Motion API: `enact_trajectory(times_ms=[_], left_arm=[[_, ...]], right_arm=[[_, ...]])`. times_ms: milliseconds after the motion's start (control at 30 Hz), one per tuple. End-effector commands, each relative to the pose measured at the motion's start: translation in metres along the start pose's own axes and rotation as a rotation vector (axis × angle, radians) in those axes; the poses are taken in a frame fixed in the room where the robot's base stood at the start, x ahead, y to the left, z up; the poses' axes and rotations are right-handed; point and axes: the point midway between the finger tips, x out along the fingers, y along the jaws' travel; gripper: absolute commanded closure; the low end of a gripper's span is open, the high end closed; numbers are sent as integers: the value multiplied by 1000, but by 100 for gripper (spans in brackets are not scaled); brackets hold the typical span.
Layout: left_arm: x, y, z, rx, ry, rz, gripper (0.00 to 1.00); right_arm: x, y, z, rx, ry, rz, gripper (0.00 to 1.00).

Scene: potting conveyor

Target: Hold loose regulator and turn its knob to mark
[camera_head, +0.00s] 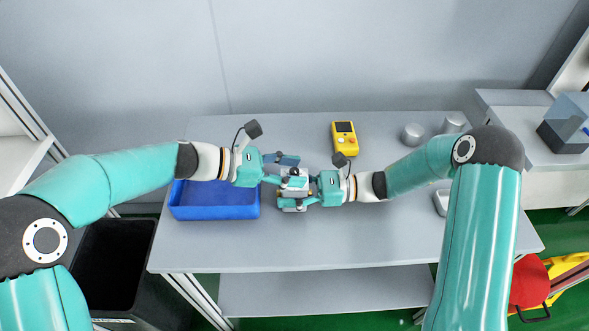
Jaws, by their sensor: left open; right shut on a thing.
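The regulator (294,184) is a small, pale grey and metallic body held just above the table, right of the blue tray. My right gripper (297,190) comes from the right and is shut on it. My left gripper (280,170) comes from the left and is open, with its fingers close beside the regulator's upper left side. Whether they touch it cannot be told. The knob and its mark are too small and too covered by the fingers to make out.
A blue tray (213,213) stands on the grey table (330,250) under my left wrist. A yellow handheld device (344,139) lies at the back, near my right wrist. Two grey cylinders (412,134) stand at the back right. The table's front is clear.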

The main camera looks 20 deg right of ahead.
Motion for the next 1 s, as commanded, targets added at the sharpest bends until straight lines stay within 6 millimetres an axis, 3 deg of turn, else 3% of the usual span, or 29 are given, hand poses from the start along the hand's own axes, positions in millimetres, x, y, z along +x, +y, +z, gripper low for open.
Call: enact_trajectory(times_ms=[367,400,700,1000], left_arm=[[8,0,0,0,0,1,52],[8,0,0,0,0,1,54],[8,0,0,0,0,1,100],[8,1,1,9,-3,-16,100]], right_arm=[[0,0,0,0,0,-1,92],[0,0,0,0,0,-1,92],[0,0,0,0,0,-1,92],[0,0,0,-1,0,0,92]])
